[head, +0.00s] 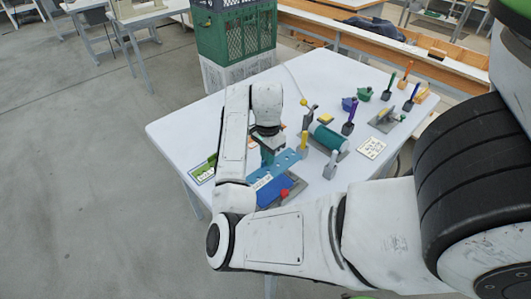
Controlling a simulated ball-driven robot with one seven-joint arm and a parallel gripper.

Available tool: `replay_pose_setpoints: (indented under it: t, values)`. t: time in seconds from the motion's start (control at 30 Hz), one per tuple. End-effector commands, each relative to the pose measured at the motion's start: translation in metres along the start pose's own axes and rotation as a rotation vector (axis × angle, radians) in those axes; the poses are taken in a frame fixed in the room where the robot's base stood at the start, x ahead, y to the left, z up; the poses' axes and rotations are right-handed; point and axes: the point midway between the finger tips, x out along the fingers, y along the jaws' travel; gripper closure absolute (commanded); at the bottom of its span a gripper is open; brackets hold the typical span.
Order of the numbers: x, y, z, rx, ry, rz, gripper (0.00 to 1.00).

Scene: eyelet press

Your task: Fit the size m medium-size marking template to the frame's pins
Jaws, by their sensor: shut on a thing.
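My gripper (269,146) points down over the left part of the white table, mostly hidden by my own wrist. It is shut on a teal-blue piece, which looks like the marking template (286,161), a long flat strip with holes and a white label. The strip lies slanted, above or on a grey frame (299,189) with a darker blue block and a red knob (284,193). I cannot tell whether the strip rests on the frame or hangs above it. The frame's pins cannot be made out; my arm hides part of this area.
The white table (180,130) also carries a green roller device (328,137), a yellow-topped post (303,142), a grey-handled tool (330,164), a white card (371,148) and several coloured-handled tools at the right. A green-edged tray (203,171) lies at the left edge. Green crates (235,35) stand behind.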

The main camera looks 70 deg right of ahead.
Motion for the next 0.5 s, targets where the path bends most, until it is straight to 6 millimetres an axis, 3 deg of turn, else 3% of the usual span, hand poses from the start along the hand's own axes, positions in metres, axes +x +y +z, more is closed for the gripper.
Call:
replay_pose_setpoints:
  t: [0.1,0.5]
  values:
    - [0.0136,0.0003,0.0003,-0.001,-0.001,0.002,1.00]
    - [0.0140,0.0003,0.0003,-0.002,0.000,0.001,1.00]
